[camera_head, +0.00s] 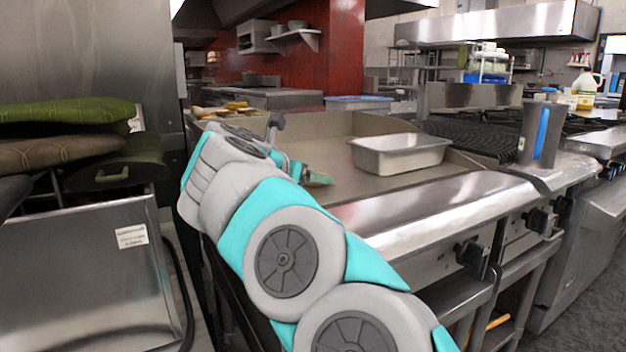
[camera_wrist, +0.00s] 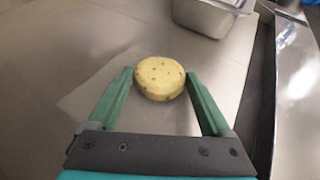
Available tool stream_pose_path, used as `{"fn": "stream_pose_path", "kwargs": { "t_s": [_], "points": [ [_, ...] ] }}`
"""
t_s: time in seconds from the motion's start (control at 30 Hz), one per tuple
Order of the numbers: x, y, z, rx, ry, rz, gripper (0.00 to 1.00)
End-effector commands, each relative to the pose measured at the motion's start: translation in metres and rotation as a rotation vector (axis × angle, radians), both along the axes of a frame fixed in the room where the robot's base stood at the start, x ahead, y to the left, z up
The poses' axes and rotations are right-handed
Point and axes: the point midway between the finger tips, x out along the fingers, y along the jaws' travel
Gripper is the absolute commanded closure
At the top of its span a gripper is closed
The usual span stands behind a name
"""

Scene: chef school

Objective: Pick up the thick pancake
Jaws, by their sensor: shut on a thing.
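The thick pancake (camera_wrist: 160,78) is round, pale yellow with brown specks, in the wrist view. It sits between the two green fingertips of my gripper (camera_wrist: 161,80), which is shut on its sides. A flat steel griddle surface (camera_wrist: 90,50) lies below it; I cannot tell whether the pancake touches the surface or is lifted. In the head view, my gripper (camera_head: 317,178) is low over the griddle (camera_head: 370,185), and the pancake cannot be made out clearly there.
A rectangular metal pan (camera_head: 400,155) stands on the griddle to the right of my gripper, and its corner shows in the wrist view (camera_wrist: 213,15). A dark grey container with a blue strip (camera_head: 541,133) stands further right. Green cushion-like items (camera_head: 65,110) are stacked at left.

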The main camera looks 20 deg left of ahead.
Motion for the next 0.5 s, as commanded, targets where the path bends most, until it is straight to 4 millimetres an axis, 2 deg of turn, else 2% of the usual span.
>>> {"fn": "stream_pose_path", "kwargs": {
  "t_s": [0.27,0.5],
  "points": [
    [0.0,0.0,0.003,0.001,0.0,0.0,0.71],
    [0.001,-0.001,0.017,0.003,-0.001,-0.003,0.71]
  ]
}}
